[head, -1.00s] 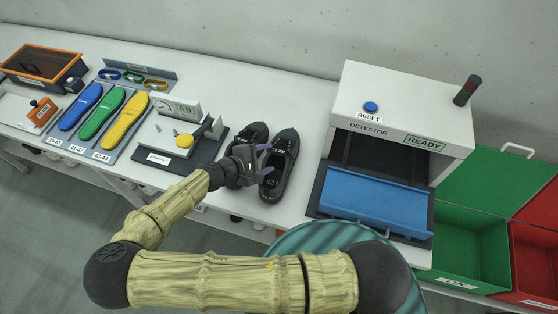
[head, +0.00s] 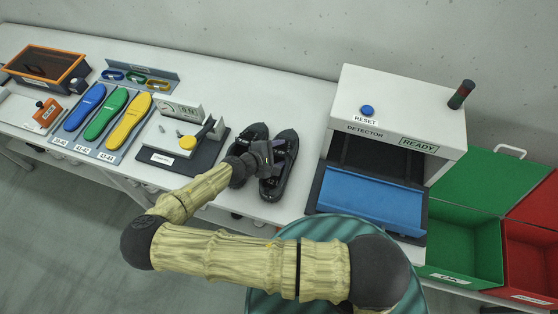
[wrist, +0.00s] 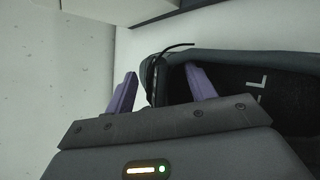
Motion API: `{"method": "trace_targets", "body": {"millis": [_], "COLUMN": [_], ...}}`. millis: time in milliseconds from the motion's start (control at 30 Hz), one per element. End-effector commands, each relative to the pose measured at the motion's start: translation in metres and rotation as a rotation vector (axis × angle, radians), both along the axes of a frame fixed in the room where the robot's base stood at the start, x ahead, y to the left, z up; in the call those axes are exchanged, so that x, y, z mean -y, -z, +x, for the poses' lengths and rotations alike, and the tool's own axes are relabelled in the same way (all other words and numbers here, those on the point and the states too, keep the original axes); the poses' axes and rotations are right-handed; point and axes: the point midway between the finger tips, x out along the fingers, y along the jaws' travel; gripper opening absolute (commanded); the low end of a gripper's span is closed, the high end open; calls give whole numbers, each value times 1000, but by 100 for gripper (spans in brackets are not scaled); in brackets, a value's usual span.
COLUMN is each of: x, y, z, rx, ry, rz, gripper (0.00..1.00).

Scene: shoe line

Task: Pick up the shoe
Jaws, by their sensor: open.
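Two black shoes stand side by side on the white table, the left shoe (head: 252,133) and the right shoe (head: 279,184). My gripper (head: 274,150) is at the right shoe and covers part of both. In the wrist view a dark shoe (wrist: 240,62) with a thin black lace fills the right side. My open gripper (wrist: 160,84) straddles the near edge of its opening there. One purple finger is outside the shoe wall and the other shows over the opening. Whether either finger touches the shoe, I cannot tell.
The white detector (head: 400,112) with its blue ramp (head: 370,198) stands right of the shoes. A gauge stand (head: 177,130) on a dark base is close on their left. Green (head: 455,278) and red (head: 530,288) bins are at far right.

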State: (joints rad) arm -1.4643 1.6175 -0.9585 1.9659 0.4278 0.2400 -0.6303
Motion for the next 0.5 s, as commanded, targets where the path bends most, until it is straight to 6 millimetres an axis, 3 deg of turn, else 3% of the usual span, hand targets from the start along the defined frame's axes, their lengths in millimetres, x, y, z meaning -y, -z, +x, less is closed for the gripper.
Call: {"method": "trace_targets", "body": {"millis": [500], "x": [0], "y": [1], "z": [0], "rx": [-1], "ry": [-1], "rz": [0], "gripper": [55]}}
